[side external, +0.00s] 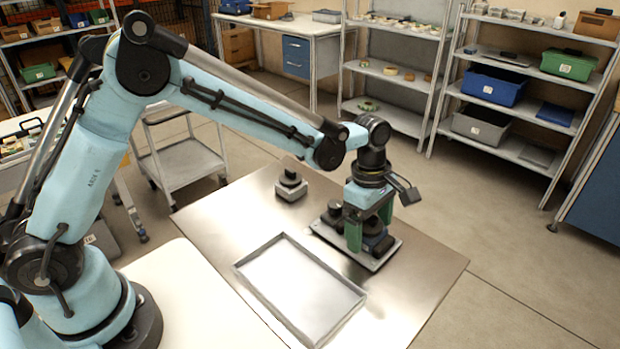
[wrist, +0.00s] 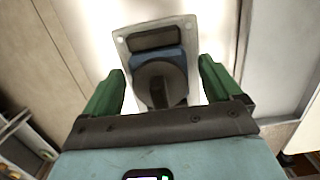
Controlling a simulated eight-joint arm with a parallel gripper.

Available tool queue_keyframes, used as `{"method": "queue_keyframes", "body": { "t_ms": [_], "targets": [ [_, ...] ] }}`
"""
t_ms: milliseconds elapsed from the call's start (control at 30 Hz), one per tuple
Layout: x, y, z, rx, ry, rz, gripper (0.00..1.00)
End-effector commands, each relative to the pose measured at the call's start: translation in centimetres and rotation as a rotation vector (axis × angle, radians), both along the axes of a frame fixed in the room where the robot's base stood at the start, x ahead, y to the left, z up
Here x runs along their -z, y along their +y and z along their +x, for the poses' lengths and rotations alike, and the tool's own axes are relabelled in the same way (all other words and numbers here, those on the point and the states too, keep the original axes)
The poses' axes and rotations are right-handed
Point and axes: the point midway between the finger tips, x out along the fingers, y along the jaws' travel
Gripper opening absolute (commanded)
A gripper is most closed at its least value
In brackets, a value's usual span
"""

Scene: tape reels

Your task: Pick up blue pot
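The blue pot (wrist: 178,57), with a dark round top and a raised grip, shows in the wrist view between the two green fingers of my gripper (wrist: 160,85). The fingers are apart, with a gap on each side of the pot. In the side view my gripper (side external: 369,228) points down over a small grey plate (side external: 384,256) on the metal table. There the fingers and dark parts hide most of the pot. The plate's pale rim also shows in the wrist view (wrist: 122,42).
A shallow empty grey tray (side external: 300,285) lies on the metal table (side external: 425,265), left of the plate. A dark stepped piece (side external: 291,186) stands behind the tray. A dark round piece (side external: 333,212) sits beside my gripper on the plate. The table's right side is clear.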

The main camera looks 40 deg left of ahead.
Motion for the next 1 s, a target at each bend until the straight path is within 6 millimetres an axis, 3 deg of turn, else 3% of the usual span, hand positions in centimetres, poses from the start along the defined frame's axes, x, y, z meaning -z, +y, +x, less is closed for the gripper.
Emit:
{"method": "queue_keyframes", "body": {
  "t_ms": [67,567,1000],
  "targets": [
    [-0.02,0.01,0.0,0.0,0.0,0.0,0.78],
    [-0.06,0.03,0.0,0.0,0.0,0.0,0.02],
    [-0.44,0.01,0.02,0.0,0.0,0.0,0.0]
  ]
}}
